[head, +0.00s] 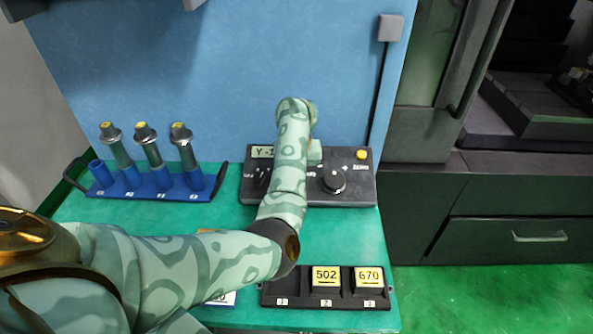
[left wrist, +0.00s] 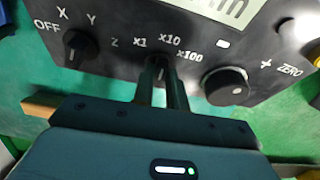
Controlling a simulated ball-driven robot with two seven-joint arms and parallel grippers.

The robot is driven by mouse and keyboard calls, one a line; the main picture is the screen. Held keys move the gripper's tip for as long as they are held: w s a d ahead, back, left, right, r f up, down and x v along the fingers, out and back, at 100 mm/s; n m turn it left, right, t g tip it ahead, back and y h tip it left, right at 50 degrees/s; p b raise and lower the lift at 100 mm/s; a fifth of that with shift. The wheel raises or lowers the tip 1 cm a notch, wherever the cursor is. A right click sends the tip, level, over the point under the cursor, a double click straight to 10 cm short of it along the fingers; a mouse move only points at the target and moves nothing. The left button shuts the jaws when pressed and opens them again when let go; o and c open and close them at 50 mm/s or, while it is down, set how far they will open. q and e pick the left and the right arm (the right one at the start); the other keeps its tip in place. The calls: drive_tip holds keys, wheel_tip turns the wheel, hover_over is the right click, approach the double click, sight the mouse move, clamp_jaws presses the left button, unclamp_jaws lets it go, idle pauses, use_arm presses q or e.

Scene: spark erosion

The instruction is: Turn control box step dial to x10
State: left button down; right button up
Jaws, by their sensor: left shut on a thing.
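The black control box (head: 355,190) stands on the green bench top, partly hidden by my left arm in the head view. It also fills the left wrist view (left wrist: 120,62). There my left gripper (left wrist: 162,72) is shut on the step dial (left wrist: 160,74), with a finger on each side of it. The labels x1, x10 and x100 sit around the dial. A pale mark shows between the fingers, but I cannot tell which label it points to. My right gripper is in neither view.
The axis dial (left wrist: 80,46) is left of the step dial and a round knob (left wrist: 227,86) right of it. A blue rack (head: 150,190) with several holders stands left of the box. A black tray (head: 335,302) with blocks marked 502 and 670 lies in front.

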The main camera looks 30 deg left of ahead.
use_arm(q)
drive_tip(key=shift+m, duration=0.3)
drive_tip(key=c, duration=1.4)
unclamp_jaws()
drive_tip(key=shift+w, duration=0.1)
wheel_tip(320, 180, up, 16)
drive_tip(key=s+d+p, duration=0.1)
drive_tip(key=s+p, duration=0.1)
drive_tip(key=p, duration=0.5)
drive_tip(key=shift+d, duration=0.1)
